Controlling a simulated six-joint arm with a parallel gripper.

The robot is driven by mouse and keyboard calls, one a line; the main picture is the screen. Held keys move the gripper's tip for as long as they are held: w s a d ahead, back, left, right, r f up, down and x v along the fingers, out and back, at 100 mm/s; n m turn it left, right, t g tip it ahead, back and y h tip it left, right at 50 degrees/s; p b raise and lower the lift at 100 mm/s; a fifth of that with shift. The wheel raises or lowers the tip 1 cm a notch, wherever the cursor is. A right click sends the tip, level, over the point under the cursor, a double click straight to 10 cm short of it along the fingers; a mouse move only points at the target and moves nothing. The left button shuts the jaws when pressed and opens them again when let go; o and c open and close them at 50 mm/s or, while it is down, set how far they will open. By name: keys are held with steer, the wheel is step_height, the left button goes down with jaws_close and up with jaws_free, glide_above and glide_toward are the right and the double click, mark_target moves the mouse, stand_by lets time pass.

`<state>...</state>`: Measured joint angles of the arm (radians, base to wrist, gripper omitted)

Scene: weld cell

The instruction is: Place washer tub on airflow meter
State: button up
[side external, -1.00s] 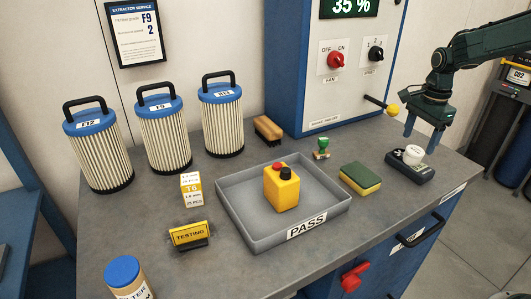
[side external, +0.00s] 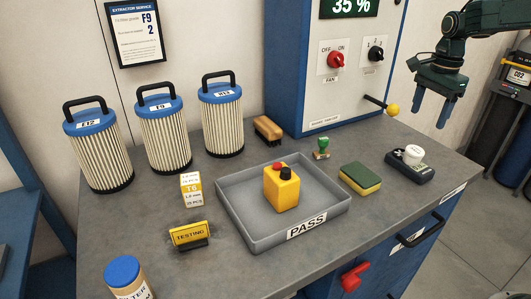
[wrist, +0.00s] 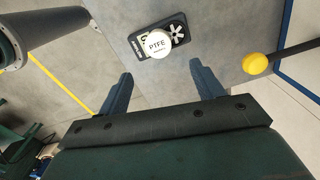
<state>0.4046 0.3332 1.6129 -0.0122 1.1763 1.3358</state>
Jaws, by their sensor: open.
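The washer tub (side external: 413,154) is a small white round tub. It sits on the airflow meter (side external: 409,170), a dark handheld device lying on the bench near its right edge. In the wrist view the tub (wrist: 159,44), lettered PTFE, covers part of the meter (wrist: 176,24), whose white fan shows beside it. My gripper (side external: 431,112) is open and empty, above and a little right of the tub, clear of it. In the wrist view both fingers of my gripper (wrist: 161,92) stand apart with nothing between them.
A lever with a yellow knob (side external: 392,110) sticks out from the blue cabinet (side external: 290,60) near my gripper. A green and yellow sponge (side external: 360,178), a green stamp (side external: 321,149) and a grey PASS tray (side external: 237,213) stand left of the meter. Filter cartridges (side external: 162,130) stand farther left.

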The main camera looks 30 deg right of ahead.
steer(key=s+a+r+n+t, duration=0.3)
steer(key=s+a+r+n, duration=0.4)
steer(key=s+a+n, duration=0.4)
steer(key=s+a+f+n+t, duration=0.1)
steer(key=s+a+n, duration=0.2)
steer(key=s, duration=0.3)
steer(key=s+a+f+n+t, duration=0.1)
steer(key=s+a+f+n, duration=0.1)
steer(key=s+n, duration=0.3)
steer(key=shift+s+a+f+n, duration=0.25)
steer(key=shift+s+a+n, duration=0.15)
steer(key=shift+s+a, duration=0.5)
